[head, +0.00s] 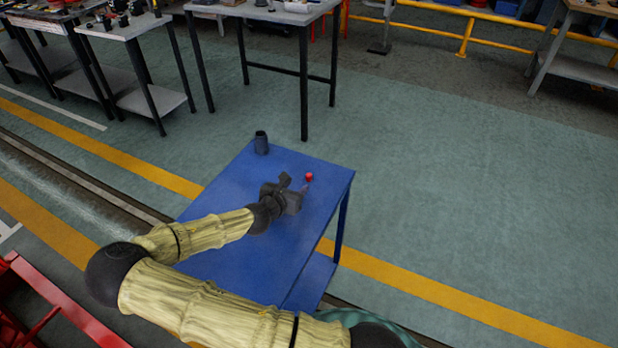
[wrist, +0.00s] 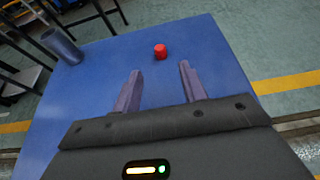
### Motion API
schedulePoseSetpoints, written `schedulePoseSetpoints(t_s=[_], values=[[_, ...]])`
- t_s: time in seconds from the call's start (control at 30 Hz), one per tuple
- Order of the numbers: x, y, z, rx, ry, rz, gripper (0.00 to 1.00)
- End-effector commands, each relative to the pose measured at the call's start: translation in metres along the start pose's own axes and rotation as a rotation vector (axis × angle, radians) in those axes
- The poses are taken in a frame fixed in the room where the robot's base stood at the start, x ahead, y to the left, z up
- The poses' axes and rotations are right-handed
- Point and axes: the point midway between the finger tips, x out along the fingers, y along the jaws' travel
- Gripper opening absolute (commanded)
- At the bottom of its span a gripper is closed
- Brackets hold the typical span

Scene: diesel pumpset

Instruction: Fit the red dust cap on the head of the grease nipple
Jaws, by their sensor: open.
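The red dust cap (head: 309,176) stands on the blue table top (head: 230,205) near its far right side. It also shows in the wrist view (wrist: 160,51), beyond my fingertips and roughly between their lines. My gripper (head: 295,186) is just short of the cap in the head view. In the wrist view its two fingers (wrist: 160,72) are spread apart with nothing between them but blue table. I cannot make out the grease nipple in either view.
A dark grey cup-like cylinder (head: 261,143) stands at the table's far left corner; it also shows in the wrist view (wrist: 62,47). The table top around the cap is otherwise clear. Workbenches (head: 268,12) stand farther back across open green floor.

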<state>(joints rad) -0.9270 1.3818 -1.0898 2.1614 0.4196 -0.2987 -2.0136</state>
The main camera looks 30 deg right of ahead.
Motion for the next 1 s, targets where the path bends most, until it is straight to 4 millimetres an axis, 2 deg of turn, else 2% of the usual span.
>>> schedulePoseSetpoints(t_s=[0.1, 0.2, 0.67, 1.0], values=[[0.020, -0.001, -0.001, 0.002, 0.001, -0.002, 0.42], [0.030, 0.000, 0.000, 0.001, 0.001, -0.001, 0.42], [0.038, -0.001, 0.000, 0.001, 0.001, -0.001, 0.42], [0.081, -0.001, 0.000, 0.002, 0.001, -0.002, 0.42]])
